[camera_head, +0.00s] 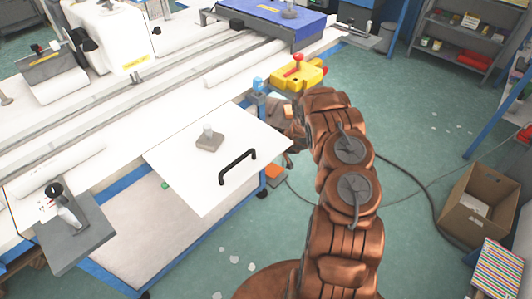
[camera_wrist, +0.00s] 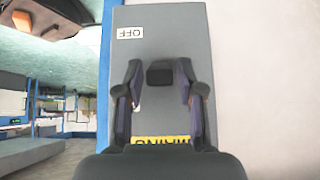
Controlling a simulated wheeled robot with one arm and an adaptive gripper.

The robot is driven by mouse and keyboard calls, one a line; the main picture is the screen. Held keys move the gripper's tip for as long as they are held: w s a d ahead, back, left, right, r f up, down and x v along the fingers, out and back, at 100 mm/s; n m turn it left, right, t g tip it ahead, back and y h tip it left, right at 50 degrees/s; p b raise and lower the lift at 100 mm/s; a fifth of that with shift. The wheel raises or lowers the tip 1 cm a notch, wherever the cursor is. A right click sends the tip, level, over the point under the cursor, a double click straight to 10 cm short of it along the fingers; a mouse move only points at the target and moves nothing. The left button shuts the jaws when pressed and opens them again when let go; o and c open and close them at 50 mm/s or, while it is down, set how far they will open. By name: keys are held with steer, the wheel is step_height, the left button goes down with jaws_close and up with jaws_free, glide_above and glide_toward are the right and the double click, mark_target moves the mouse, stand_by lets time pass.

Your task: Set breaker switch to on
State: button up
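In the wrist view a grey breaker panel (camera_wrist: 175,25) fills the middle. It carries a white OFF label (camera_wrist: 130,32) at its upper left and a yellow warning label (camera_wrist: 165,141), seen upside down, lower down. A small black switch (camera_wrist: 160,73) sticks out near the panel's centre. My gripper (camera_wrist: 161,90) is open, with one dark finger on each side of the switch and gaps between. Whether the fingertips touch the panel I cannot tell. In the head view my arm largely hides the gripper, and I cannot make out the breaker there.
A white worktable with a hinged white board (camera_head: 185,180) and black handle (camera_head: 237,167) stands left of my arm. A yellow device (camera_head: 285,77) with a red knob is at its corner. A cardboard box (camera_head: 475,205) and dark cable lie on the green floor at right.

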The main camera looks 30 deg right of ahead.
steer(key=shift+o, duration=0.5)
steer(key=shift+s, duration=0.1)
steer(key=v, duration=1.2)
stand_by(0.4)
